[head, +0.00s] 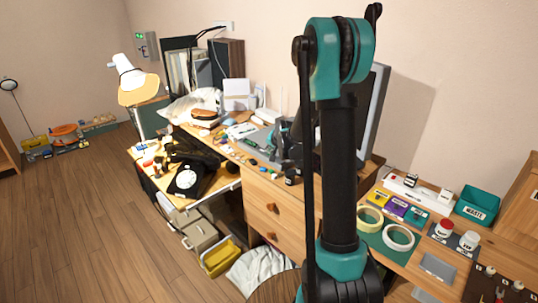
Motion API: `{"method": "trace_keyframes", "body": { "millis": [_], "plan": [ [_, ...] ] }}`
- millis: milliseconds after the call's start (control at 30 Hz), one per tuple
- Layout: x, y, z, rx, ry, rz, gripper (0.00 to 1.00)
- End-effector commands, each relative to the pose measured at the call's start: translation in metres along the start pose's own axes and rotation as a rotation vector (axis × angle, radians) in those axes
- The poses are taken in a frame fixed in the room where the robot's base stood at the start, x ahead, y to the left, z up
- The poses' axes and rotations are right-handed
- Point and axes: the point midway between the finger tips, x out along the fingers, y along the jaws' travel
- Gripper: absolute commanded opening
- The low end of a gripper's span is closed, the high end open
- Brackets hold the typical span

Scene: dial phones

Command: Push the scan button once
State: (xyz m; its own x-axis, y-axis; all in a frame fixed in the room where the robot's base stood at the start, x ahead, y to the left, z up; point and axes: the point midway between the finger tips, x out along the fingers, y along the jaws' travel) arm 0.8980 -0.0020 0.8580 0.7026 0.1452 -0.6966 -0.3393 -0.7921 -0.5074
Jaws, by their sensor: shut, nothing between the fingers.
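I cannot make out a scan button in the head view; it is too small or hidden. A grey flat device (258,138) lies on the desk left of my arm, and I cannot tell whether it carries the button. My gripper (283,156) seems to be the small dark and teal shape low over the desk beside this device, partly hidden behind my upright arm. It is shut and empty. I cannot tell whether it touches anything.
A black dial phone (187,180) sits on the lower left shelf near a lamp (135,82). A large monitor (374,115) stands behind my arm.

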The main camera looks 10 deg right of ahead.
Motion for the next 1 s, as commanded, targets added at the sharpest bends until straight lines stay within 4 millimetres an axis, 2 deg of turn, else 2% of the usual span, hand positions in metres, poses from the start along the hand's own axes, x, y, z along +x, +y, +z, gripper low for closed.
{"method": "trace_keyframes", "body": {
  "millis": [467,1000],
  "plan": [
    [0.001,0.001,0.001,0.000,0.000,0.000,0.00],
    [-0.010,-0.007,-0.007,0.000,0.000,0.000,0.00]
  ]
}}
